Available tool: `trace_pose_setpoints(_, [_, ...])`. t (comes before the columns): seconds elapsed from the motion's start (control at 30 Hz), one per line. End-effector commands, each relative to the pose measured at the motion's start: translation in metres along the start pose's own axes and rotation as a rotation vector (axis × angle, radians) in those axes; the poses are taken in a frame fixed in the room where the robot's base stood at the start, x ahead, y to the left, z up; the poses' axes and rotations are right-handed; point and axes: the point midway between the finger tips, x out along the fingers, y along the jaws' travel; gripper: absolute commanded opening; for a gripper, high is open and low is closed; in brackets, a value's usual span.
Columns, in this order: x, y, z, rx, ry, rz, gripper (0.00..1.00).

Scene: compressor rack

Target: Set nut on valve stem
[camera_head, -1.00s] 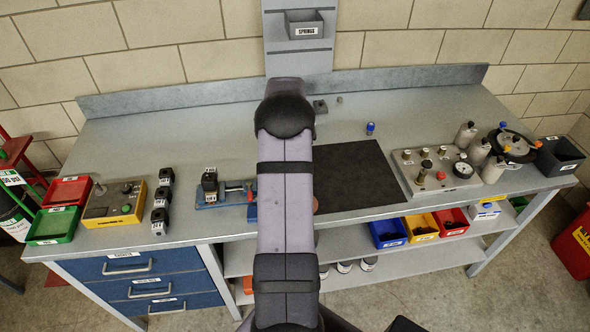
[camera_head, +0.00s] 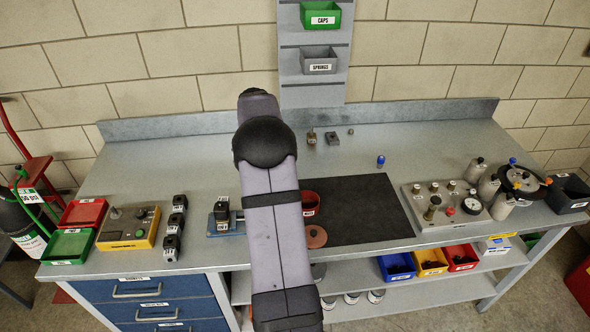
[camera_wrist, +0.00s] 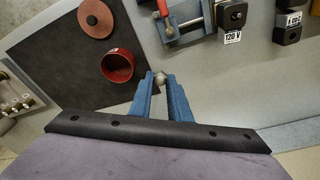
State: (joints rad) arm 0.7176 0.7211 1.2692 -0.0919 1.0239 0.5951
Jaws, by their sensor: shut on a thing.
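My gripper (camera_wrist: 159,92) has blue fingers shut on a small rounded metal piece, which looks like the nut (camera_wrist: 159,78), at the fingertips in the wrist view. It is above the grey bench, beside the red cup and the vise. My arm hides the gripper in the head view. A small upright brownish piece (camera_head: 311,137), perhaps the valve stem, stands at the back of the bench in the head view. A dark grey block (camera_head: 332,138) and a small round grey piece (camera_head: 350,132) are to its right. I cannot tell for sure which is the stem.
A red cup (camera_wrist: 117,66) and red disc (camera_wrist: 95,18) are at the black mat (camera_wrist: 45,60). A blue vise (camera_wrist: 185,20) and black 120 V block (camera_wrist: 232,14) stand nearby. A gauge manifold (camera_head: 445,205) is at the right. The bench's back middle is largely clear.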

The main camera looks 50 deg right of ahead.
Motion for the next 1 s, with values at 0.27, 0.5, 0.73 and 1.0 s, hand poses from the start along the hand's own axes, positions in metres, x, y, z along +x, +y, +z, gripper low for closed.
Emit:
trace_pose_setpoints(0.27, [-0.034,-0.075,0.069,-0.186,-0.003,-0.026,0.0])
trace_pose_setpoints(0.5, [-0.025,-0.096,0.1,-0.512,-0.002,-0.076,0.0])
trace_pose_setpoints(0.73, [-0.019,-0.103,0.106,-0.826,-0.001,-0.126,0.0])
trace_pose_setpoints(1.0, [-0.019,-0.11,0.104,-1.162,-0.001,-0.177,0.0])
